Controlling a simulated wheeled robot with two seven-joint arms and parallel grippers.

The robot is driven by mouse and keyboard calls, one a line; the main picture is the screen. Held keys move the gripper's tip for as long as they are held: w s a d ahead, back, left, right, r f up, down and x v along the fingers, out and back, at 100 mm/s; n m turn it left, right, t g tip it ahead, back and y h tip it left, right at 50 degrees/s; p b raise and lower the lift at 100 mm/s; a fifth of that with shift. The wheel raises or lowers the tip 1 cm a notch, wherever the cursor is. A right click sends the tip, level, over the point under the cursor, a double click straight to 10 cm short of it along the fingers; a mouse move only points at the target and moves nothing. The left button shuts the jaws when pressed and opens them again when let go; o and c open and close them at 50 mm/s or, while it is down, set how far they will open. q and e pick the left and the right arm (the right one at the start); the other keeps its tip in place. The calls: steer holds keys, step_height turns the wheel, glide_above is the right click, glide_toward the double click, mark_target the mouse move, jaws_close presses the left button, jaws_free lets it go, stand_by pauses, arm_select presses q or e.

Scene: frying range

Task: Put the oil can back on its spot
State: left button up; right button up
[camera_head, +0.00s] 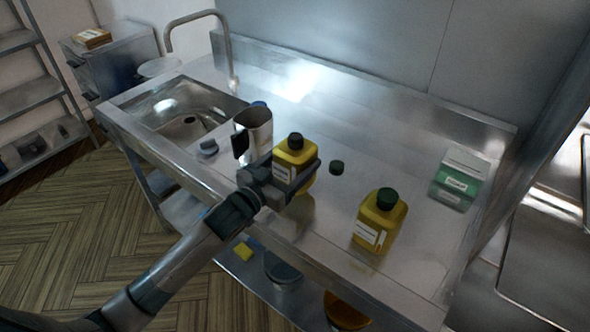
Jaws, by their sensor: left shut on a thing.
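My left gripper (293,178) is shut around a yellow can with a black cap (294,153), upright with a pale label, at the front part of the steel counter (320,235). Whether the can's base touches the counter is hard to tell. A second yellow can with a green cap (379,219) stands upright to the right, apart from the gripper. Which of the two is the oil can, I cannot tell from the labels, and no marked spot is clearly visible. My right gripper is out of view.
A metal jug (255,128) stands just behind and left of the gripper. A small dark round cap (336,167) lies right of the held can. A green and white box (461,178) stands at the right. A sink (182,112) is at the left. The back middle of the counter is clear.

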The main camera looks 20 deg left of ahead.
arm_select(q)
steer(key=shift+f+p, duration=0.55)
steer(key=shift+f, duration=1.4)
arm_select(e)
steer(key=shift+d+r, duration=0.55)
arm_select(q)
steer(key=shift+f, duration=0.2)
steer(key=o, duration=1.4)
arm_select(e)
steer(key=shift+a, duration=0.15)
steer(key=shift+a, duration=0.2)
